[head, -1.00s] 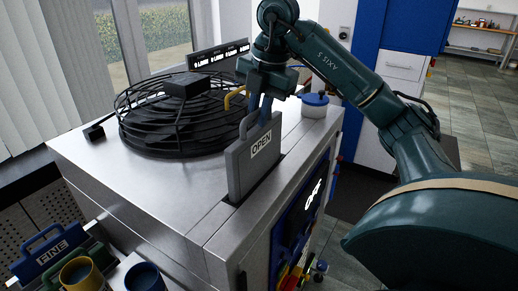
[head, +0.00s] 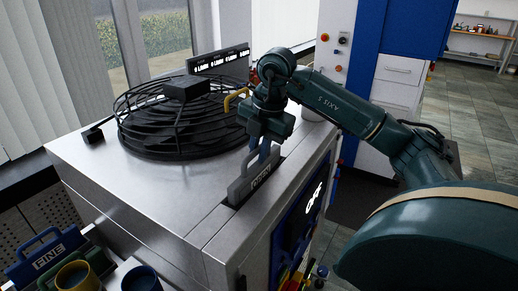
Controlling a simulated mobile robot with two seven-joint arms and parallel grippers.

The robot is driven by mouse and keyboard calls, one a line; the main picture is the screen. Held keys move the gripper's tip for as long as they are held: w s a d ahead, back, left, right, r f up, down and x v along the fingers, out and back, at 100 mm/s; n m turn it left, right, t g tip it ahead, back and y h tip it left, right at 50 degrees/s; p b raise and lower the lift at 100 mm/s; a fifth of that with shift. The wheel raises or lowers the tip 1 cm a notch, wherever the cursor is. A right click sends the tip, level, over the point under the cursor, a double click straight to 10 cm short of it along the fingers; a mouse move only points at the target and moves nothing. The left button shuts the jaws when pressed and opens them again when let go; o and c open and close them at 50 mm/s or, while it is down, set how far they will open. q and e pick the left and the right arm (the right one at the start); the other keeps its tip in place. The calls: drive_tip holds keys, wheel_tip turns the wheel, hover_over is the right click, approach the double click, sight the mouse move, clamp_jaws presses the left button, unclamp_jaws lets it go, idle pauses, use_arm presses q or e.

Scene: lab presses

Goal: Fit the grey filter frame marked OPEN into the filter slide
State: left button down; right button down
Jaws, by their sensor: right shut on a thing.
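The grey filter frame (head: 240,190) stands upright in the slot on top of the steel machine (head: 140,185). Only its upper part and handle show, and the lower part of its label is cut off at the slot. The slot is the filter slide (head: 233,205), near the machine's right edge. My right gripper (head: 264,150) points down and is shut on the frame's handle. My left gripper is not in view.
A black fan guard (head: 150,140) covers the machine's top left of the frame. A blue frame marked FINE (head: 48,258) stands at the lower left beside a yellow cup (head: 75,275) and a blue cup (head: 142,279). A yellow hooked handle (head: 232,98) is behind my gripper.

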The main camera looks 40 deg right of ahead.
drive_tip(key=c, duration=1.5)
unclamp_jaws()
drive_tip(key=shift+o, duration=0.2)
wheel_tip(320, 180, up, 12)
drive_tip(key=s+p, duration=0.2)
drive_tip(key=shift+d, duration=0.3)
drive_tip(key=shift+s, duration=0.1)
